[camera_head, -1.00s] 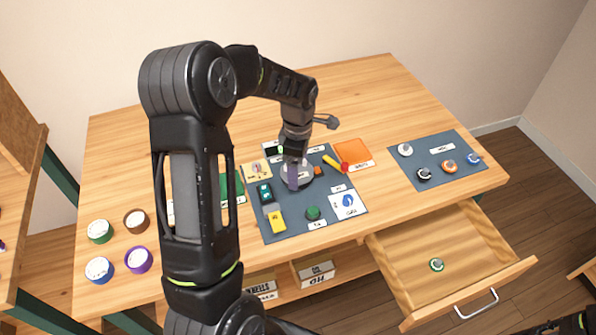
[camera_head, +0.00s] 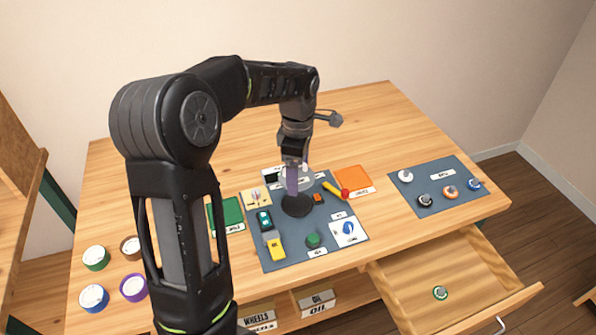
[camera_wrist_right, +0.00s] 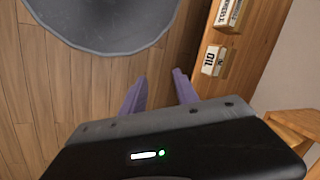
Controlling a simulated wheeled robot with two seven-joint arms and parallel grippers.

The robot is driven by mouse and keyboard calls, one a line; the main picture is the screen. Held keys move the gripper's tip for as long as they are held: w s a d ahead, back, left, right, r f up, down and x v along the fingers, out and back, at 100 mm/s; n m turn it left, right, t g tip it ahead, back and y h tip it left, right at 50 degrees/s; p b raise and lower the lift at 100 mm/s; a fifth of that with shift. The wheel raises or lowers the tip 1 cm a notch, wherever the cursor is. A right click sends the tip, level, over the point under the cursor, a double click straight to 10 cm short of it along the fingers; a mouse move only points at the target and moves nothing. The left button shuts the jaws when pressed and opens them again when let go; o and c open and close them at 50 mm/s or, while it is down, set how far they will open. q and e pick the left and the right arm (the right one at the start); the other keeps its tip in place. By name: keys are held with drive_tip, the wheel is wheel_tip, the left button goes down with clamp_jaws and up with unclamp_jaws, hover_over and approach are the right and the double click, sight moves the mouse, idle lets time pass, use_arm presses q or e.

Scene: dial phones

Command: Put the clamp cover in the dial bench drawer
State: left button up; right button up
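My left gripper (camera_head: 292,182) is over the blue-grey mat (camera_head: 283,259) in the middle of the bench, with one purple finger facing the camera. Just under it is a dark round disc (camera_head: 297,207). A pale bit shows beside the finger, and I cannot tell whether it is held. No object is clearly identifiable as the clamp cover. The bench drawer (camera_head: 470,265) is pulled open at the front right, with a small green-and-white round piece (camera_head: 440,293) inside. My right gripper (camera_wrist_right: 160,95) is open and empty above the wooden floor, out of the head view.
The mat also holds a yellow piece (camera_head: 276,249), a green knob (camera_head: 313,240) and a red-tipped yellow tool (camera_head: 336,190). A second mat (camera_head: 443,176) with several knobs lies right. Several round pots (camera_head: 95,257) stand left. The bench's back right is clear.

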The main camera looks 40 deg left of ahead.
use_arm(q)
drive_tip(key=shift+w+d+f+m, duration=0.1)
drive_tip(key=shift+w+d+m, duration=0.1)
drive_tip(key=shift+d+m, duration=0.45)
drive_tip(key=w+d+f+m, duration=0.1)
drive_tip(key=d+m, duration=0.7)
drive_tip(key=m, duration=0.2)
drive_tip(key=w+d+f+m, duration=0.1)
drive_tip(key=w+d+m, duration=0.1)
drive_tip(key=d+m, duration=0.6)
drive_tip(key=m, duration=0.3)
drive_tip(key=shift+w, duration=0.3)
